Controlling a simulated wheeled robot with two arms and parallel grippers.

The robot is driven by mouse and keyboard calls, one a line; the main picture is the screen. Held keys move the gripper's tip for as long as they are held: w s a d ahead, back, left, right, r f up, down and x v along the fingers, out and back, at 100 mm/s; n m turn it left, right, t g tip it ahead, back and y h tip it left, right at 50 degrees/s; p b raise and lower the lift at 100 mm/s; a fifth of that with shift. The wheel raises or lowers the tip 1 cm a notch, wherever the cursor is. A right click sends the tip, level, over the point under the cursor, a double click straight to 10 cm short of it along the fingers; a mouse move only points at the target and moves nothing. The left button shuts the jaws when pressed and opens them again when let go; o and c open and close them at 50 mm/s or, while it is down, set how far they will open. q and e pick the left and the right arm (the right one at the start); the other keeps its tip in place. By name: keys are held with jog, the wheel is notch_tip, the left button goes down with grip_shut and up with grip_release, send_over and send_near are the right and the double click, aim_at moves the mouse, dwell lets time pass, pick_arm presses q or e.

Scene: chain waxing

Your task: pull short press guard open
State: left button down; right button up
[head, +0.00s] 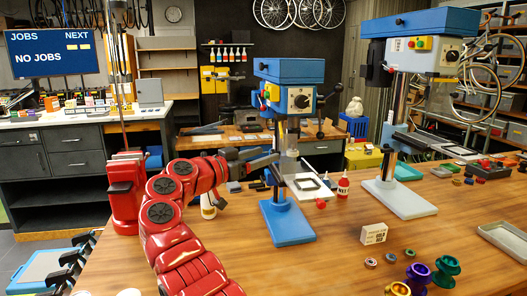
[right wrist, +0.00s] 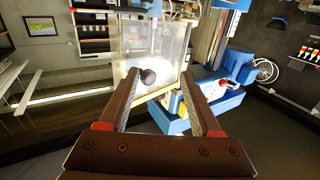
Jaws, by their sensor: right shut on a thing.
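The short press (head: 290,98) is blue and stands on the wooden bench, with a grey column and a blue base. My right gripper (head: 264,160) reaches in from the left side of the press. In the right wrist view its fingers (right wrist: 160,76) are around the knob, shut on the guard. My left gripper is out of view.
A taller blue and white press (head: 408,120) stands to the right. A small white box (head: 373,234) and coloured spools (head: 446,270) are at the front right.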

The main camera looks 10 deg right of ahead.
jog(key=r+b+v, duration=0.1)
jog(key=v, duration=1.6)
jog(key=shift+s+b, duration=0.25)
jog(key=shift+b, duration=0.05)
jog(key=shift+d+r, duration=0.1)
